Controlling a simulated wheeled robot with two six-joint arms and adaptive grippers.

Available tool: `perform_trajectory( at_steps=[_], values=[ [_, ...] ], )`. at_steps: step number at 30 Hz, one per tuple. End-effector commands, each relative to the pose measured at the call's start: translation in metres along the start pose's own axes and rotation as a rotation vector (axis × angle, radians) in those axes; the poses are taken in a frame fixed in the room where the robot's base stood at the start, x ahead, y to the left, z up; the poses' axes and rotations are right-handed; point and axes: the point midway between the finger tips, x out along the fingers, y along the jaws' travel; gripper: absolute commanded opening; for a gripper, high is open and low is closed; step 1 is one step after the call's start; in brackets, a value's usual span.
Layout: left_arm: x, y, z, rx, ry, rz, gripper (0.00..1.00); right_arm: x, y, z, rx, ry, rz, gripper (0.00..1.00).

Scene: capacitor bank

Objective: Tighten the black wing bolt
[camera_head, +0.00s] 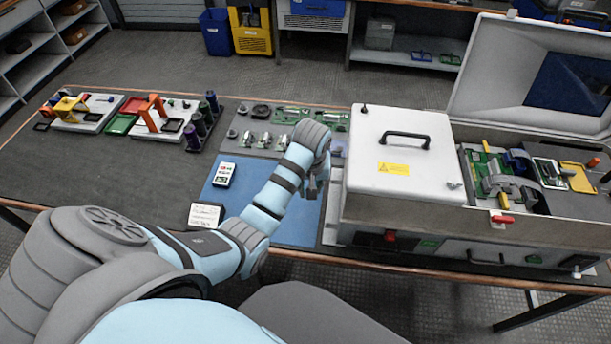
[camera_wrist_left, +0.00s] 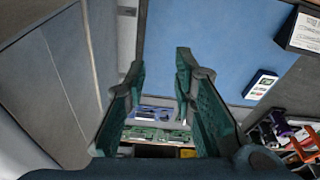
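The white box cover (camera_head: 405,150) with a black handle (camera_head: 405,137) and yellow label is at the centre right in the head view. A small dark fitting (camera_head: 363,109) at its far left corner may be the black wing bolt; it is too small to tell. A pale grey fitting (camera_head: 454,185) sits at its near right corner. My left gripper (camera_head: 313,190) hangs to the left of the box, apart from both fittings. The left wrist view shows its green fingers (camera_wrist_left: 160,68) spread apart with nothing between them. My right gripper is not in view.
An open case lid (camera_head: 500,70) stands behind right, above exposed electronics. Grey parts and green boards lie behind my arm.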

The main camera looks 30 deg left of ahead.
Motion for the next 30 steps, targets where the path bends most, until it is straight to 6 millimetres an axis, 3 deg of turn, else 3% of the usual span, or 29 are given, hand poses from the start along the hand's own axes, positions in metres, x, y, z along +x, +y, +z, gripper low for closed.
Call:
perform_trajectory(
  at_steps=[5, 14, 17, 20, 23, 24, 26, 27, 30],
  values=[
    [0.010, -0.011, 0.020, 0.060, 0.015, 0.005, 0.24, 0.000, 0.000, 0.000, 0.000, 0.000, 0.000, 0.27],
    [0.011, -0.013, 0.023, 0.072, 0.019, 0.006, 0.26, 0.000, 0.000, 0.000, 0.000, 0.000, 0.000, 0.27],
    [0.021, -0.017, 0.031, 0.092, 0.016, 0.004, 0.27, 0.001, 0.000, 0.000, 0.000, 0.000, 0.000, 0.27],
    [0.063, -0.035, 0.067, 0.185, 0.015, 0.002, 0.27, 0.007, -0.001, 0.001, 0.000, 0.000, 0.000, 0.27],
    [0.138, -0.071, 0.135, 0.348, 0.011, 0.004, 0.27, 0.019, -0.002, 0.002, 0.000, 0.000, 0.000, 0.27],
    [0.174, -0.087, 0.164, 0.401, 0.003, 0.004, 0.27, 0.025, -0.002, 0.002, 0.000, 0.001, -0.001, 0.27],
    [0.227, -0.112, 0.208, 0.459, -0.015, 0.002, 0.27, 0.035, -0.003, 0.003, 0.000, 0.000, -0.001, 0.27],
    [0.258, -0.130, 0.240, 0.491, -0.028, 0.001, 0.27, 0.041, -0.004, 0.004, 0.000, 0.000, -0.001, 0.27],
    [0.307, -0.178, 0.321, 0.560, -0.054, 0.002, 0.27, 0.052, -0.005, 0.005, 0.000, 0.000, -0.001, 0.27]
  ],
)
